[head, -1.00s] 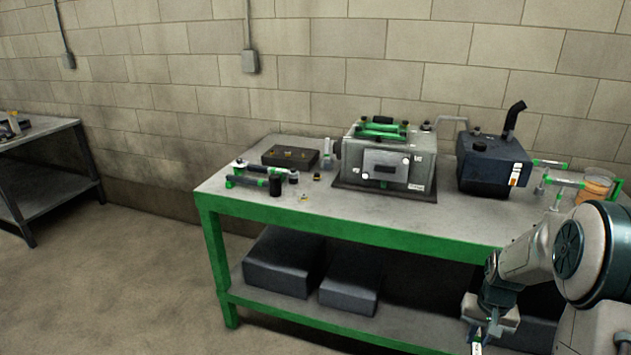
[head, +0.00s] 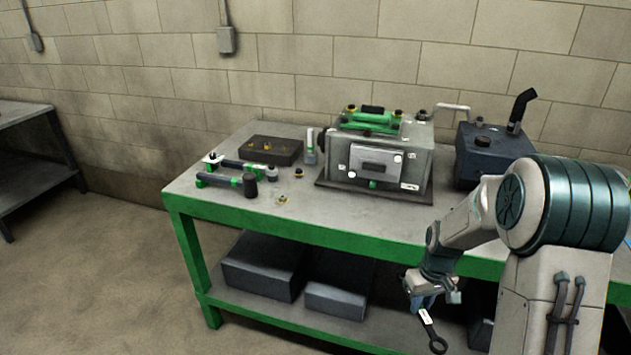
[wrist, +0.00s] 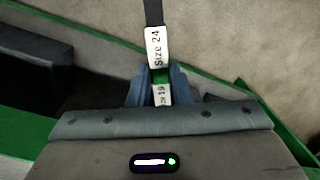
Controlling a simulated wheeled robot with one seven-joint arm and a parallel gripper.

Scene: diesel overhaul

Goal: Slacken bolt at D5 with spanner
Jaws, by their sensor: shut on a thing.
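My gripper (head: 430,297) is shut on a dark spanner (head: 431,332), in front of the bench and below its top. The spanner's ring end hangs down toward the floor. The grey engine block (head: 405,165) with green parts on top sits on the bench, apart from my gripper. I cannot make out a D5 mark or tell which bolt it is.
The green-edged bench (head: 320,233) holds a hammer (head: 228,181), a dark tray (head: 271,148) and small loose parts left of the engine. A dark tank (head: 487,150) stands to its right, partly behind my arm.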

